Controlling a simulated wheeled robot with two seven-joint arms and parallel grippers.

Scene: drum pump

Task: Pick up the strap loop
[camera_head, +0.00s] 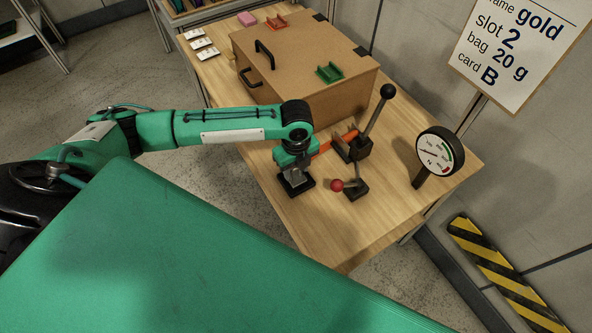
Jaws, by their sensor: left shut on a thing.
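My left gripper (297,184) points down over the wooden table, left of the lever pump. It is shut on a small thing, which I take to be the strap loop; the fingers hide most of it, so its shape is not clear. An orange piece (321,146) shows just behind and right of the gripper, beside the pump; I cannot tell whether it touches the gripper. My right gripper is not in view.
The pump has a black-knobbed lever (376,112) and a red ball (337,185). A dial gauge (433,152) stands to the right. A brown box (300,65) with black handles stands behind, with a green bracket (329,72) on top. The table's front is clear.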

